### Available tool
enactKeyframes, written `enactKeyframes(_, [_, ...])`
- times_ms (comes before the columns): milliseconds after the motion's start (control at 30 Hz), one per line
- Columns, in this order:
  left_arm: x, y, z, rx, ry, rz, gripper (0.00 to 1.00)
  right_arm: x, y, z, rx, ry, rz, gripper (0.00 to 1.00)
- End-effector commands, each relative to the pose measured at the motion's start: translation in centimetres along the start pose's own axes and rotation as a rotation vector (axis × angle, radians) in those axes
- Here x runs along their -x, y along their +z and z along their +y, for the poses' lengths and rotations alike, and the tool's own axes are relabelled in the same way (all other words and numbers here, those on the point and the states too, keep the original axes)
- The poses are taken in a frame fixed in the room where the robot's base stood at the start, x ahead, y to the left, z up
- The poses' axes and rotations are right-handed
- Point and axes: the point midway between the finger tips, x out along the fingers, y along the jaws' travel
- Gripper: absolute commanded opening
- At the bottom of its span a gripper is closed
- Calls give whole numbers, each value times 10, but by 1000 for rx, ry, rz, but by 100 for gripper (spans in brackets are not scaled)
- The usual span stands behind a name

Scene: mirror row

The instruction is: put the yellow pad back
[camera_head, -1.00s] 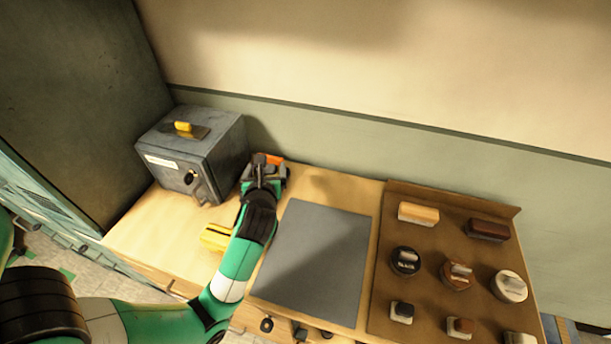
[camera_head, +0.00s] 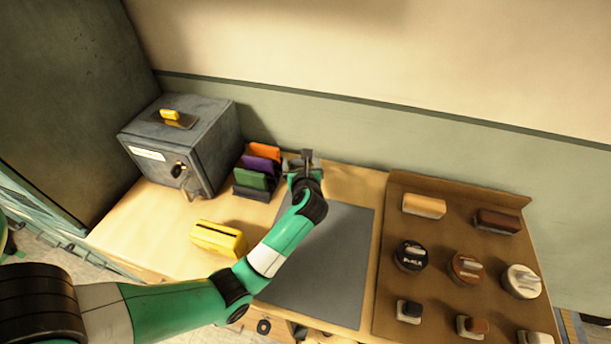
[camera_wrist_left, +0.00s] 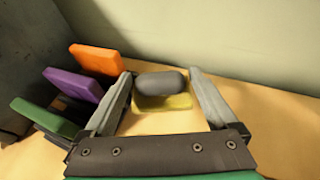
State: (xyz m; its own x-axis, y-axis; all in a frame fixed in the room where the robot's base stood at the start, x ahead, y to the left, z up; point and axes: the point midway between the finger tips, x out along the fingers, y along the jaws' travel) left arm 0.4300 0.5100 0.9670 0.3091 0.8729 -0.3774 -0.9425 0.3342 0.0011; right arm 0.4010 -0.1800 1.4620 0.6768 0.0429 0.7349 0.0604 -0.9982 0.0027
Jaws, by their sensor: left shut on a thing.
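My left gripper (camera_head: 306,160) is above the back of the table, right of the rack. In the left wrist view its fingers (camera_wrist_left: 162,88) are on either side of a thing with a rounded grey part and a flat yellow part, which I take for the yellow pad (camera_wrist_left: 178,101). In the head view the gripper mostly hides it. The rack (camera_head: 247,192) stands beside the grey box and holds upright orange (camera_head: 265,151), purple (camera_head: 262,164) and green (camera_head: 250,180) pads. My right gripper is not in view.
A grey box (camera_head: 205,125) with a yellow handle (camera_head: 170,114) stands at the left. A yellow block (camera_head: 218,239) with a dark slot lies in front of it. A grey mat (camera_head: 320,285) is bare. A brown board (camera_head: 440,229) at the right holds several blocks and knobs.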

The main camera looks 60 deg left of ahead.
Motion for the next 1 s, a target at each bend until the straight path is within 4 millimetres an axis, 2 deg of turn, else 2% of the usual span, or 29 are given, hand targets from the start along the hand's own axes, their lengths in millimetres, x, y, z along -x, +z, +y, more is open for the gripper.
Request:
enactKeyframes(33, [-5, -8, -5, -2, 1, 1, 29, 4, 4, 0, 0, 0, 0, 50])
enactKeyframes(267, [-11, -13, -12, 0, 1, 0, 29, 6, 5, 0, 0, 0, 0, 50])
enactKeyframes(500, [-25, -44, -16, -1, 1, 0, 29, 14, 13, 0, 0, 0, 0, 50])
enactKeyframes(867, [-26, -48, -16, 0, 1, 0, 29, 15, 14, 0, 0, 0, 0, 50])
enactKeyframes(900, [-27, -48, -16, 0, 1, 0, 94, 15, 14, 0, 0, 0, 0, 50])
enactKeyframes(933, [-26, -47, -16, 0, 1, 0, 100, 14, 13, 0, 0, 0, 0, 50])
enactKeyframes(1000, [-26, -47, -16, 0, 1, 0, 100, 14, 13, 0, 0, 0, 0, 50])
